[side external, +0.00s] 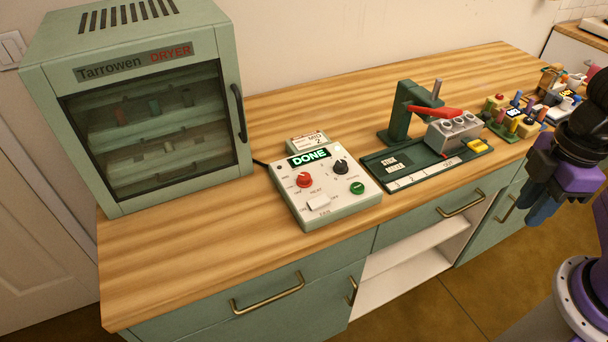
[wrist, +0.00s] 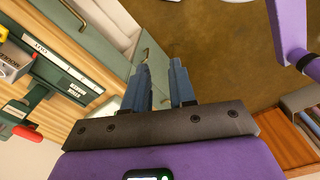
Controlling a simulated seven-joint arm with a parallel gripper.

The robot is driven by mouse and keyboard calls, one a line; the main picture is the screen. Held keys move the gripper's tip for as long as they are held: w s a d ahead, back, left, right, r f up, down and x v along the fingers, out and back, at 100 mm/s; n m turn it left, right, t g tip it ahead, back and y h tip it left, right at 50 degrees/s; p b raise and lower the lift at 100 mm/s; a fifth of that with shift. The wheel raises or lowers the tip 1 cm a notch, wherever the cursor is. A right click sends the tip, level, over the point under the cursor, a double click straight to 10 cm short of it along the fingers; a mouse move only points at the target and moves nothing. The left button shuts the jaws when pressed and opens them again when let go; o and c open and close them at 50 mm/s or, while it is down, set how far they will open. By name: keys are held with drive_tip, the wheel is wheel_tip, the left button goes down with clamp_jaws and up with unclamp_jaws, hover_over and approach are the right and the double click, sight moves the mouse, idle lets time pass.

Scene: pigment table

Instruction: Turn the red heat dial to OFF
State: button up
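The red heat dial (side external: 304,180) sits at the upper left of a pale control box (side external: 325,190) on the wooden counter, in the side view. Its small printed labels are too small to read surely, so I cannot tell its setting. The box's display (side external: 309,157) reads DONE. My gripper (side external: 538,212) is far to the right of the box, in front of the counter's edge, pointing down. In the wrist view my gripper (wrist: 160,68) shows two blue fingers with a gap between them, nothing held. The control box is outside the wrist view.
The box also bears a black knob (side external: 340,166), a green button (side external: 357,187) and a white switch (side external: 319,202). A green dryer (side external: 150,110) stands left. A green press with a red lever (side external: 435,111) stands right. Small bottles crowd the far right. Bare counter lies before the dryer.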

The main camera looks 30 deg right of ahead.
drive_tip(key=o, duration=0.4)
drive_tip(key=shift+w+a+r+m, duration=0.2)
drive_tip(key=shift+w+a+m, duration=0.1)
drive_tip(key=shift+w+a, duration=0.1)
wheel_tip(320, 180, up, 2)
drive_tip(key=m+g+y, duration=0.3)
drive_tip(key=m, duration=1.8)
hover_over(304, 175)
drive_tip(key=w+d, duration=0.5)
drive_tip(key=x, duration=1.7)
drive_tip(key=shift+s+d+f, duration=0.1)
drive_tip(key=shift+s+d, duration=0.15)
clamp_jaws()
